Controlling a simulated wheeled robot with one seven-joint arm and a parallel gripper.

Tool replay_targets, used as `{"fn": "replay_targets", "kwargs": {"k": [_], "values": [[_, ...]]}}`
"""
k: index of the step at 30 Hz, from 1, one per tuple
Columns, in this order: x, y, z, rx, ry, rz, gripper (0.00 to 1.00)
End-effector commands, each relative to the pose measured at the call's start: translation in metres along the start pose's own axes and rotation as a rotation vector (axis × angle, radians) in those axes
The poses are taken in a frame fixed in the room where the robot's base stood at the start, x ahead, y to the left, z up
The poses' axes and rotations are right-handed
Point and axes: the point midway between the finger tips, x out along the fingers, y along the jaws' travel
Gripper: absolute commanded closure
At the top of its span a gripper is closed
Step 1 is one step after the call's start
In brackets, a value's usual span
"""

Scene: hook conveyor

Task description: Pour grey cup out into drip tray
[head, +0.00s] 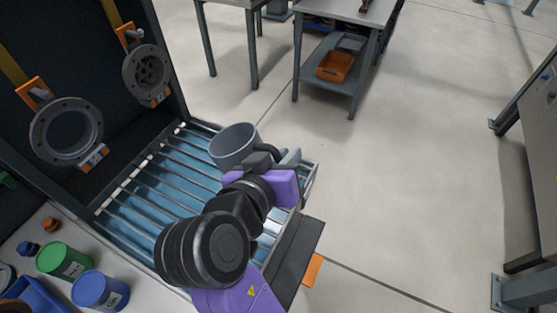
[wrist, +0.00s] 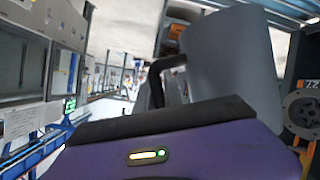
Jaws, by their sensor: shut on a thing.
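The grey cup (head: 236,150) is held by my gripper (head: 258,160) above the far right part of the drip tray. The cup looks tilted, with its rim toward the upper left in the head view; its contents cannot be made out. In the wrist view the cup (wrist: 232,70) fills the upper right, and a dark finger (wrist: 168,66) shows at its side. The drip tray (head: 150,185) is a wide blue basin with metal slats across it. My arm hides its near right part.
Two grey flanged parts (head: 66,133) hang on orange hooks at the left. A green can (head: 64,262) and a blue can (head: 100,290) stand at the lower left, near a blue bin (head: 40,296). A table with an orange bin (head: 334,66) stands behind. Open floor lies to the right.

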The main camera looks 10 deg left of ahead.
Motion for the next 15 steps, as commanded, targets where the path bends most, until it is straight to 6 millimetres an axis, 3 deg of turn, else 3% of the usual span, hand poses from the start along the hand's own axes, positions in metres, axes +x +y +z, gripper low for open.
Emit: {"fn": "replay_targets", "kwargs": {"k": [15], "values": [[0.010,0.011,0.030,0.280,0.061,-0.113,1.00]]}}
